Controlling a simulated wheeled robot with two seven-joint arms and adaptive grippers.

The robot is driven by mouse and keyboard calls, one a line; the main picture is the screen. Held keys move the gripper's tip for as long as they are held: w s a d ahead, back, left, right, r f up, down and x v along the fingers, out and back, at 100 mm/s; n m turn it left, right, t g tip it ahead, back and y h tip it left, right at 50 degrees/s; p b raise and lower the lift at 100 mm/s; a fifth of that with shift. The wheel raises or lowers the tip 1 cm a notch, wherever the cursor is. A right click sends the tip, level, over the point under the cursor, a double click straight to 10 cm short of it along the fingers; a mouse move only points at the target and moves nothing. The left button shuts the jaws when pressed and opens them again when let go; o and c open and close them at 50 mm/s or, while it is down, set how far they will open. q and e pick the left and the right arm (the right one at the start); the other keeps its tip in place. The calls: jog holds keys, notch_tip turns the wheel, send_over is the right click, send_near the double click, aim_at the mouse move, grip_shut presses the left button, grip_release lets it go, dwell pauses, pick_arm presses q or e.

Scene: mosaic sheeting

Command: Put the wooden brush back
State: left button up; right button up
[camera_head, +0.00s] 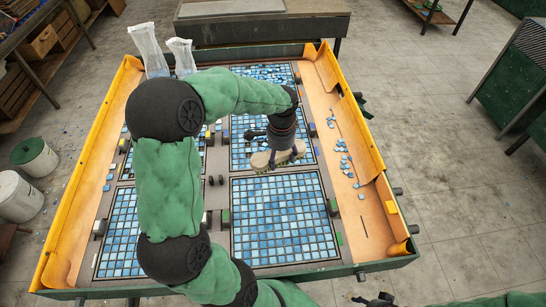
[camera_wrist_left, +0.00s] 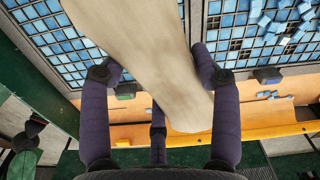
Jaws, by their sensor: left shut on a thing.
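My left gripper (camera_head: 283,146) hangs over the inner edge of the upper right tile grid and is shut on the wooden brush (camera_head: 262,160). The brush has a pale wooden body and lies across the grid's lower edge in the picture; I cannot tell whether it touches the tiles. In the left wrist view the brush's pale wood (camera_wrist_left: 150,50) runs between the dark fingers (camera_wrist_left: 155,68), which hide part of its sides. My right gripper (camera_head: 376,299) shows only partly at the bottom edge, too small to read.
Blue tile grids (camera_head: 283,220) fill the yellow-walled table. A wooden side tray (camera_head: 350,180) on the right holds loose blue tiles. Clear plastic bags (camera_head: 148,48) stand at the back left. Floor at right is mostly free.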

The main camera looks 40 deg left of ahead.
pick_arm(q)
jog(key=shift+s+a+r+n, duration=0.2)
jog(key=shift+s+a+n, duration=0.1)
jog(key=shift+s+a, duration=0.2)
jog(key=shift+w+a+f, duration=0.15)
jog(key=shift+w+a, duration=0.05)
jog(key=shift+a, duration=0.1)
jog(key=w+a+f+b, duration=0.3)
jog(key=w+a+f, duration=0.5)
jog(key=shift+w+a+f, duration=0.25)
jog(key=shift+w+a, duration=0.15)
jog(key=shift+w+a+f+b, duration=0.2)
jog(key=shift+f+b, duration=0.2)
jog(key=shift+f, duration=0.05)
jog(key=shift+w+a+f+b, duration=0.15)
jog(key=shift+f+b, duration=0.5)
jog(key=shift+f, duration=0.9)
jog(key=shift+f, duration=0.2)
jog(key=o, duration=1.5)
